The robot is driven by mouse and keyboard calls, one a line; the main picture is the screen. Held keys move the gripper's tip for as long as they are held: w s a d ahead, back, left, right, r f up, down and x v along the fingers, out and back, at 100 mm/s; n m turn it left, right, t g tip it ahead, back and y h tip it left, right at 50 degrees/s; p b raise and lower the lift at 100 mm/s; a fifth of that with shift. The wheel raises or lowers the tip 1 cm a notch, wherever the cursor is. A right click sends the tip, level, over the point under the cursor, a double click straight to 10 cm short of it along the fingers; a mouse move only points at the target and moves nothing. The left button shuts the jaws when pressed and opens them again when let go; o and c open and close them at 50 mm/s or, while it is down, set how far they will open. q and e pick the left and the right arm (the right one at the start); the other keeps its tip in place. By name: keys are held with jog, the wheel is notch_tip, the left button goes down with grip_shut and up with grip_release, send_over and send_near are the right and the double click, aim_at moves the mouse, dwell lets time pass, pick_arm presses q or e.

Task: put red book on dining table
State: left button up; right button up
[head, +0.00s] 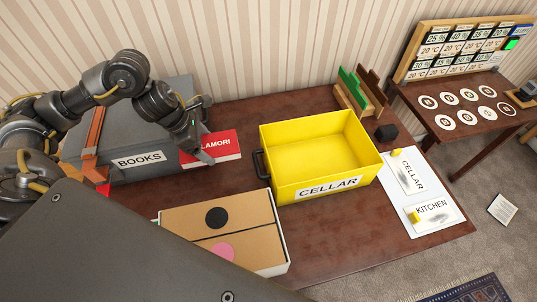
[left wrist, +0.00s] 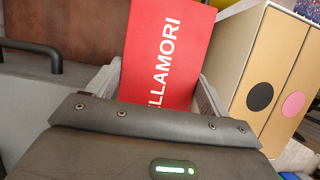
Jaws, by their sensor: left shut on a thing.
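The red book (head: 222,145), with white lettering ending in "LAMORI", is at the right side of the grey box labelled BOOKS (head: 130,160) in the head view. My left gripper (head: 203,153) is shut on the red book. The book (left wrist: 168,50) also shows in the left wrist view between the two fingers (left wrist: 160,95), its near end hidden by the gripper. I cannot tell whether the book touches the brown table (head: 330,225) under it. My right gripper is not seen.
A yellow crate labelled CELLAR (head: 325,187) stands mid-table. A cardboard box with black and pink dots (head: 255,235) is in front. White cards (head: 410,175), a dark block (head: 386,132) and a wooden rack (head: 352,95) are at the right. A side table (head: 470,125) stands beyond.

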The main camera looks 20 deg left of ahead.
pick_arm(q)
jog(key=shift+s, duration=0.15)
jog(key=s, duration=0.2)
jog(key=shift+s+r, duration=0.25)
jog(key=shift+s, duration=0.1)
jog(key=shift+x, duration=0.85)
send_over(222, 184)
jog(key=a, duration=0.1)
notch_tip(222, 184, down, 5)
jog(key=f, duration=0.2)
jog(key=f+p, duration=0.1)
jog(key=f, duration=0.1)
jog(key=s+f, duration=0.1)
jog(key=f, duration=0.2)
jog(key=shift+a, duration=0.1)
jog(key=shift+w+f, duration=0.15)
jog(key=shift+f, duration=0.1)
notch_tip(222, 184, down, 3)
jog(key=shift+f+p, duration=0.15)
jog(key=shift+p, duration=0.35)
jog(key=shift+f, duration=0.3)
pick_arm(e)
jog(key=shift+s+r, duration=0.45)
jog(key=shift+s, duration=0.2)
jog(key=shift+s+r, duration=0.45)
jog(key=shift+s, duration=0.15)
pick_arm(q)
jog(key=shift+f, duration=0.15)
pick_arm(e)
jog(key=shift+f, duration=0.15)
